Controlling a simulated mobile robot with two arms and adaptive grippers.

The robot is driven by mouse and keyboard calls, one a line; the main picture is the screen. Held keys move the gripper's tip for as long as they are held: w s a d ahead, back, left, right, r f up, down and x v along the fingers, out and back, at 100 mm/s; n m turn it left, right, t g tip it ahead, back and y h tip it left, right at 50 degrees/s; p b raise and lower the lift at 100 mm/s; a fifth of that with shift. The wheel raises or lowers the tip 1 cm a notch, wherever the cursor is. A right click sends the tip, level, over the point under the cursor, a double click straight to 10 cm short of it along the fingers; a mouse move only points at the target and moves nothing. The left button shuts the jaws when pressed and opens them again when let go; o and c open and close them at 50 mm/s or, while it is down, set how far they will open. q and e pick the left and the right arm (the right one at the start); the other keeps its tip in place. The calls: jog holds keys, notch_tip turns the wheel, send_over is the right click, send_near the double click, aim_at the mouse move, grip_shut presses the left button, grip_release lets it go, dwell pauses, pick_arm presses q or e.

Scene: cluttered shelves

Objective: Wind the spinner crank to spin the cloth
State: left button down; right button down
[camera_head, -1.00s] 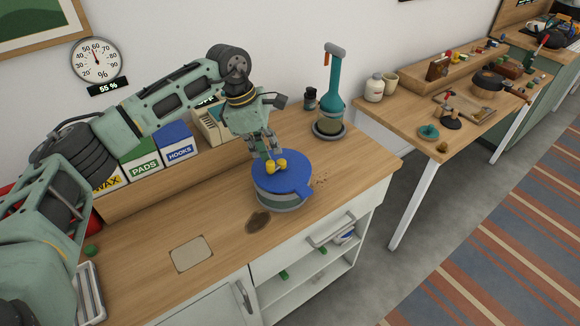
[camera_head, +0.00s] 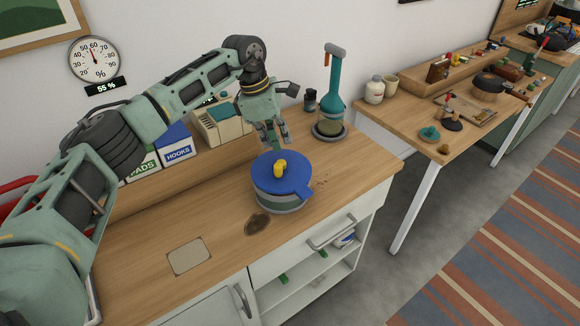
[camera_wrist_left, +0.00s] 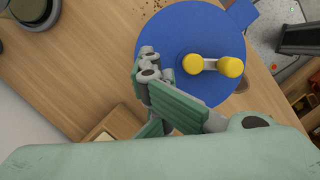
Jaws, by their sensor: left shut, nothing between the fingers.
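The spinner is a round tub with a blue lid (camera_head: 290,187) and a grey-green body, standing on the wooden counter. Its yellow crank (camera_head: 280,168) sits on top of the lid; in the left wrist view the crank (camera_wrist_left: 215,66) shows a grey arm between two yellow knobs. My left gripper (camera_head: 275,146) is above and behind the lid, pointing down, shut and empty. In the left wrist view its fingertips (camera_wrist_left: 153,68) lie left of the crank, apart from it. The cloth is not visible under the lid. My right gripper is not in view.
Boxes marked HOOKS (camera_head: 176,145) and PADS line the back. A dark stain (camera_head: 257,223) and a beige square (camera_head: 189,256) mark the front counter.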

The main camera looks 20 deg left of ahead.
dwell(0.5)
pick_arm(q)
notch_tip(320, 180, up, 6)
jog(key=p, duration=0.3)
jog(key=shift+p, duration=0.4)
jog(key=shift+s+f, duration=0.1)
dwell(0.3)
